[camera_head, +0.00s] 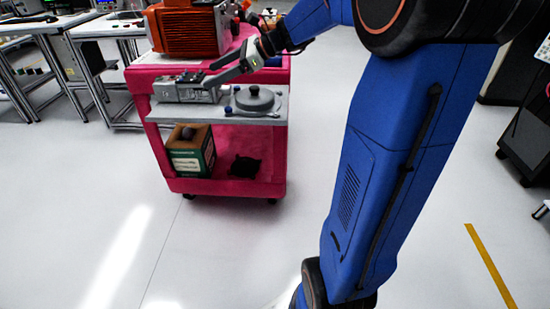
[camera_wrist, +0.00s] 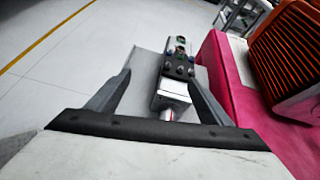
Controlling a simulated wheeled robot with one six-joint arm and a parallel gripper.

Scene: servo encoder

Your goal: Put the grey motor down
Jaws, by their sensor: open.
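The grey motor (camera_head: 186,88) rests on a light grey plate (camera_head: 222,113) at the front of the pink cart, on its left part. In the wrist view the motor (camera_wrist: 174,88) lies between my fingers, closer to the right one, with connectors at its far end. My gripper (camera_head: 215,73) is open, its fingers at the motor's right end. In the wrist view the two fingers of my gripper (camera_wrist: 160,82) stand apart, with a gap visible on the left of the motor. Whether the right finger touches the motor, I cannot tell.
A round grey fixture (camera_head: 254,101) stands on the plate's right part. A large orange finned unit (camera_head: 186,30) sits behind on the pink cart (camera_head: 228,188). The lower shelf holds a box (camera_head: 190,152) and a black item (camera_head: 245,167). Workbenches stand at left; the floor in front is clear.

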